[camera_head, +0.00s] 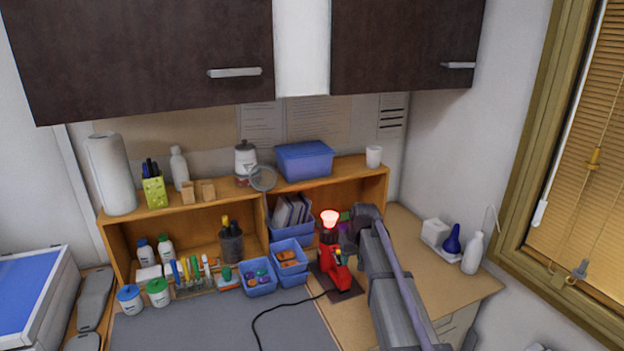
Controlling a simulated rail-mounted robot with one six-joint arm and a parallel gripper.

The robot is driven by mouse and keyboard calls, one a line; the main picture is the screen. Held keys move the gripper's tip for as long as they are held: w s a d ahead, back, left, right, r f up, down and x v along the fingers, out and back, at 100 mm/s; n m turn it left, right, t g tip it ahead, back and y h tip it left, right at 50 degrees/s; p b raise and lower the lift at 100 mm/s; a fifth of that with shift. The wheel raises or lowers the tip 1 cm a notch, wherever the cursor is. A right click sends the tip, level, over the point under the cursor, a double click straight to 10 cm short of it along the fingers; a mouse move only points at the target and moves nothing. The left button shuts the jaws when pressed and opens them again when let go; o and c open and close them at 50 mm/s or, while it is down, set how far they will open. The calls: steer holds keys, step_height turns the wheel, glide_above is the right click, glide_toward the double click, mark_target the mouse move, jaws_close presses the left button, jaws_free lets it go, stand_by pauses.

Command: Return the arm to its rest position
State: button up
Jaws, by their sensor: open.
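My grey arm reaches in from the bottom right edge of the head view, over the right part of the worktop. Its far visible end is a rounded dark joint just right of a red heat tool. My gripper cannot be made out; it seems hidden behind the arm. No held thing can be seen.
The red heat tool (335,266) stands upright close left of my arm, its tip glowing, with a black cable. Blue bins (260,279) and a wooden shelf (150,221) stand left of it. A white bottle (472,254) stands at right. Dark cabinets (140,60) hang above.

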steer(key=s+f+g+b, duration=0.1)
steer(key=s+f+b, duration=0.3)
steer(key=s, duration=1.1)
steer(key=s+f+m+g+h+b, duration=0.1)
steer(key=s+f+b, duration=0.3)
steer(key=s, duration=1.2)
steer(key=shift+a+f+m, duration=0.3)
steer(key=shift+a+f, duration=0.1)
steer(key=shift+f, duration=0.55)
steer(key=shift+w, duration=0.1)
